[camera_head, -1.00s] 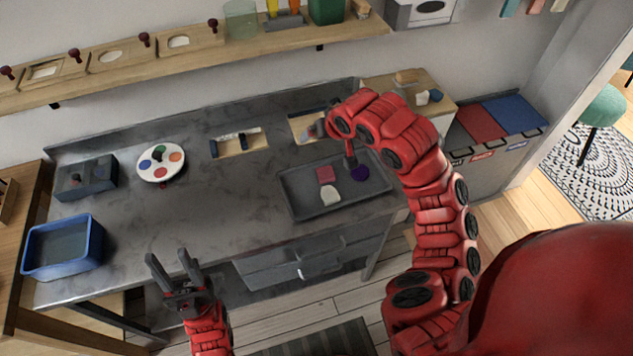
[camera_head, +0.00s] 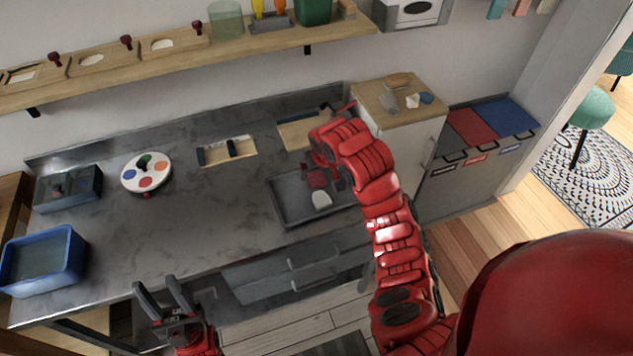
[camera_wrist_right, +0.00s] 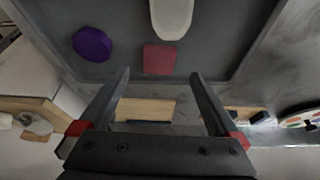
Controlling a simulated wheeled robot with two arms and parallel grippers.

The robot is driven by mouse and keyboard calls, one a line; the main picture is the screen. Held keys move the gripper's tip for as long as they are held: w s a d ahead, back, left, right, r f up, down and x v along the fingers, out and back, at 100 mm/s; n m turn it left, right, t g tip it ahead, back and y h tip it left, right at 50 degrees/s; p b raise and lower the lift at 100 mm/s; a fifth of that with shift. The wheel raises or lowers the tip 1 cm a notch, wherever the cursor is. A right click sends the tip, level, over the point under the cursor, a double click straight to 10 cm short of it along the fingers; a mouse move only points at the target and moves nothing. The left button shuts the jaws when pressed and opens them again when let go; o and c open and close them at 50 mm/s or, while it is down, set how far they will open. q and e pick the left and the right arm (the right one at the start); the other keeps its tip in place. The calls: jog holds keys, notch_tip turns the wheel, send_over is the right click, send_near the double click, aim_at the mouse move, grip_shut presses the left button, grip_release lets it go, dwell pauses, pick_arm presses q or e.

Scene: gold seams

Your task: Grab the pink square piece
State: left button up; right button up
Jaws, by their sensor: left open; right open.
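The pink square piece (camera_head: 317,178) lies flat in the dark grey tray (camera_head: 283,209). In the right wrist view the pink square piece (camera_wrist_right: 159,59) lies ahead, just beyond and between my fingertips. My right gripper (camera_wrist_right: 162,77) is open and empty over the tray, apart from the piece. In the head view my right arm hides part of the tray. A white piece (camera_wrist_right: 171,16) and a purple piece (camera_wrist_right: 92,44) also lie in the tray. My left gripper (camera_head: 160,288) is open and empty in front of the counter's front edge.
A wooden tray (camera_head: 228,150) and a white palette with coloured spots (camera_head: 146,173) lie on the counter. A blue bin (camera_head: 43,259) stands at the left end. The counter's middle is clear. A wooden shelf (camera_head: 120,77) runs along the wall.

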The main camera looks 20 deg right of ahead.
aim_at(317, 178)
jog(key=shift+w+f, duration=0.1)
jog(key=shift+f, duration=0.15)
jog(key=p+x, duration=0.1)
jog(key=x, duration=0.2)
jog(key=shift+w+f+p, duration=0.1)
jog(key=shift+p, duration=0.2)
jog(key=shift+w+d+f, duration=0.15)
jog(key=shift+w+f, duration=0.05)
jog(key=shift+f, duration=0.35)
jog(key=shift+c, duration=0.3)
jog(key=c, duration=1.4)
jog(key=shift+c, duration=0.4)
jog(key=shift+r, duration=0.15)
